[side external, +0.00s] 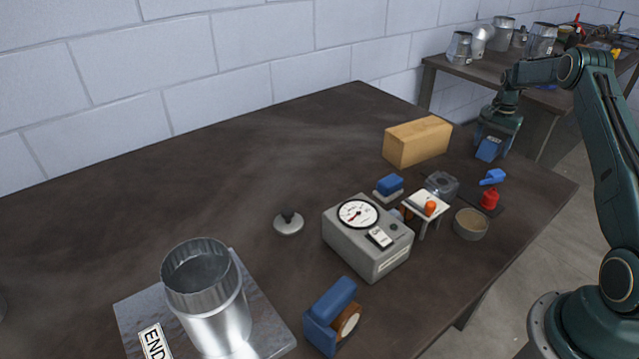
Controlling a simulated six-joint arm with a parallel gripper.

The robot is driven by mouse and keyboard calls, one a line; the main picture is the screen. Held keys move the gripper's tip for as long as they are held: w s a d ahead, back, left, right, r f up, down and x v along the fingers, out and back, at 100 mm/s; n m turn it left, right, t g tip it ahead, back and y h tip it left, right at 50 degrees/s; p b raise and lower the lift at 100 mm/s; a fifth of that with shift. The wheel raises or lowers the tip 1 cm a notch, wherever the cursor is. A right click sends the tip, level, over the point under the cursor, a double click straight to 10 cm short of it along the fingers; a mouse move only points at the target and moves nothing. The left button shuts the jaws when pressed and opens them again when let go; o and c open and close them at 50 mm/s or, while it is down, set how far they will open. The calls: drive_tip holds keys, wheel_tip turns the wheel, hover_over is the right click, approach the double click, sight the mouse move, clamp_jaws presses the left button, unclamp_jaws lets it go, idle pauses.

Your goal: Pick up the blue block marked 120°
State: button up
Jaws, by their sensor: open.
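A small blue block (489,149) is at the far right end of the table, beside the cardboard-coloured box. It has a small pale mark near its top edge, too small to read. My gripper (496,142) is open and points down right at this block, with its jaws by the block's upper part. I cannot tell whether the jaws touch it. Part of the block's back and top is hidden by the gripper.
A tan box (416,143) stands just left of my gripper. A red bottle with a blue top (490,198), a round tin (470,224), a small white stand (427,205) and a grey gauge box (367,237) are nearer. A metal duct (215,305) stands front left.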

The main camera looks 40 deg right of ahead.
sight(492, 141)
drive_tip(key=c, duration=1.3)
drive_tip(key=shift+r, duration=0.2)
wheel_tip(492, 141, up, 20)
drive_tip(key=shift+f, duration=0.15)
